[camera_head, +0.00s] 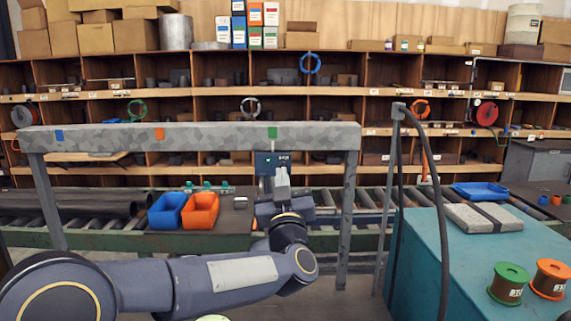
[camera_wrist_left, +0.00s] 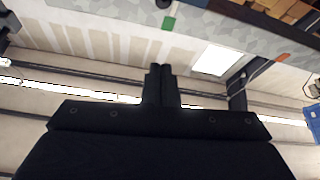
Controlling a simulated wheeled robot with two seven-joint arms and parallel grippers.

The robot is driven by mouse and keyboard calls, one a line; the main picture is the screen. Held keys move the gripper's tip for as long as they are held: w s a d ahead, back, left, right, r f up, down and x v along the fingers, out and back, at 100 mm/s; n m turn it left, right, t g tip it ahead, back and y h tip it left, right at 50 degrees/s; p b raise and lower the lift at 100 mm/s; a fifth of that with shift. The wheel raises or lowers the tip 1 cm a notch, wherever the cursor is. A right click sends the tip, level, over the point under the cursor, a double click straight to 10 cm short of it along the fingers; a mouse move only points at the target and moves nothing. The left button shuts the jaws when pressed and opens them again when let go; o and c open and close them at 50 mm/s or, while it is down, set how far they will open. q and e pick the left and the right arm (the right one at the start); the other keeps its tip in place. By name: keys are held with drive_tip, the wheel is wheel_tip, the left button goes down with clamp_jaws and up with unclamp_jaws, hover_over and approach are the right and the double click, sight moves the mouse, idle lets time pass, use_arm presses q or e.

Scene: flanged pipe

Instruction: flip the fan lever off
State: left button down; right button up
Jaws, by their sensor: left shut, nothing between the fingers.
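A blue switch box (camera_head: 264,160) with small white markings hangs under the grey speckled beam, below its green patch (camera_head: 272,132). I cannot make out the fan lever itself; my left gripper covers the lower part of the box. My left gripper (camera_head: 282,168) points upward in front of the box in the head view. In the left wrist view its dark fingers (camera_wrist_left: 160,70) are closed together with nothing between them. The green patch (camera_wrist_left: 169,22) shows beyond the fingertips. Whether the fingers touch anything is not clear. My right gripper is not in view.
The grey beam (camera_head: 100,139) spans above a roller conveyor. Blue (camera_head: 167,211) and orange (camera_head: 201,211) bins stand on the left. A teal bench (camera_head: 425,255) with spools and a grey block stands on the right. Shelves fill the back.

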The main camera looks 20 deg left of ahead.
use_arm(q)
drive_tip(key=shift+w, duration=0.1)
wheel_tip(320, 180, up, 5)
drive_tip(key=p, duration=0.5)
hover_over(283, 164)
drive_tip(key=s, duration=0.2)
drive_tip(key=f, duration=0.4)
drive_tip(key=shift+w+d+f+p, duration=0.15)
drive_tip(key=shift+d+f+p, duration=0.1)
drive_tip(key=shift+d+p, duration=0.1)
drive_tip(key=shift+f, duration=0.1)
